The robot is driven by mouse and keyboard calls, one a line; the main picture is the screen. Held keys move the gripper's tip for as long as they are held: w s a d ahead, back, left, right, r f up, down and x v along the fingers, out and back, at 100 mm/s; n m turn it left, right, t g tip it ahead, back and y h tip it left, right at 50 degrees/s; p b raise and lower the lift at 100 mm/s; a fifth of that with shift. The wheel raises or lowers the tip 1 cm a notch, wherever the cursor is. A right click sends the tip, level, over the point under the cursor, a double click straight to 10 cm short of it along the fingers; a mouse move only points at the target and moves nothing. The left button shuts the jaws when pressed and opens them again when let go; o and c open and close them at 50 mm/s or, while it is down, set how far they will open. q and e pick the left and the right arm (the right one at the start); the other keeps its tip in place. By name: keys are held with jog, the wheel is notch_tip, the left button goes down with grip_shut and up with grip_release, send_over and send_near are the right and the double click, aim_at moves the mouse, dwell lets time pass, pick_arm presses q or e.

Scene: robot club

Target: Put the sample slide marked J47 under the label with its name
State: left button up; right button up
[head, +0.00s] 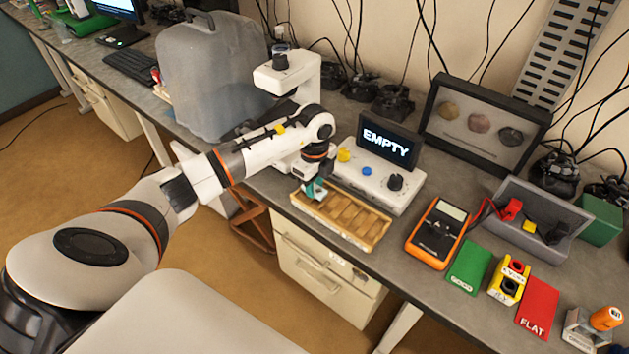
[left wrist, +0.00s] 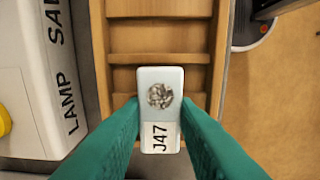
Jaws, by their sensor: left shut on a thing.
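My left gripper (head: 315,189) has teal fingers and hangs over the far left part of a wooden slotted rack (head: 355,232). In the left wrist view the gripper (left wrist: 160,135) is shut on the sample slide (left wrist: 160,82), a small white plate with a grey speckled patch and the mark J47. Beneath the slide, the rack (left wrist: 160,33) shows cross slats with shallow slots between them. The fingers hide the slide in the head view. I cannot make out any name label on the rack. My right gripper is not in view.
Behind the rack stands a white tester (head: 372,187) with a screen (head: 388,143) reading EMPTY. A white microscope (head: 303,80) stands behind the arm. An orange multimeter (head: 438,235), a green card (head: 468,266) and a grey bin (head: 530,240) lie to the right. The bench edge runs close in front.

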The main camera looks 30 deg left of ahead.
aim_at(315, 188)
pick_arm(q)
jog(key=shift+f, duration=0.15)
jog(key=o, duration=1)
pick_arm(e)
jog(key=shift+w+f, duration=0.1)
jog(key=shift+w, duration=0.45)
pick_arm(q)
jog(key=shift+r, duration=0.25)
jog(key=shift+w+r, duration=0.1)
jog(key=shift+r, duration=0.15)
notch_tip(315, 188, up, 11)
jog(key=b, duration=0.3)
jog(key=shift+r, duration=0.2)
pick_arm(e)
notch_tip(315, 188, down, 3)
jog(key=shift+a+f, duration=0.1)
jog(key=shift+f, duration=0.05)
